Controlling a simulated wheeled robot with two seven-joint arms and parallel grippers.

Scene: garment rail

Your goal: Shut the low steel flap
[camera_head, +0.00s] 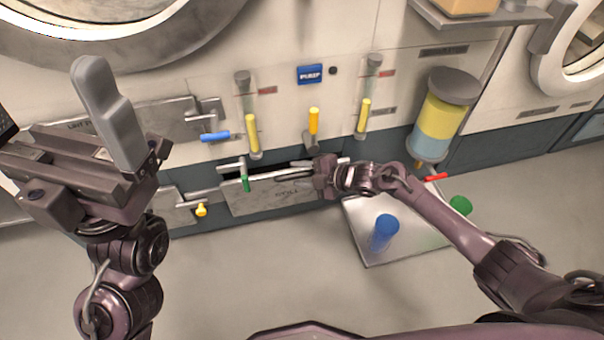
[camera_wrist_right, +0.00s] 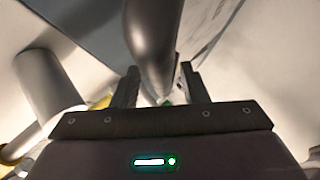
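The low steel flap (camera_head: 265,194) is a grey lettered plate low on the machine front in the head view. A dark gap shows along its upper edge, so it stands partly open. My right gripper (camera_head: 325,176) is at the flap's upper right end and hides part of it. In the right wrist view, the fingers of my right gripper (camera_wrist_right: 163,88) are apart, with a grey rounded bar (camera_wrist_right: 150,45) running between or just beyond them; contact cannot be told. My left gripper (camera_head: 108,112) is raised at the left, away from the flap; its finger opening is unclear.
A green-handled lever (camera_head: 245,183) stands before the flap's left part. A tray (camera_head: 370,249) with a blue cylinder (camera_head: 384,232) lies on the floor at right. Floor below the flap is clear.

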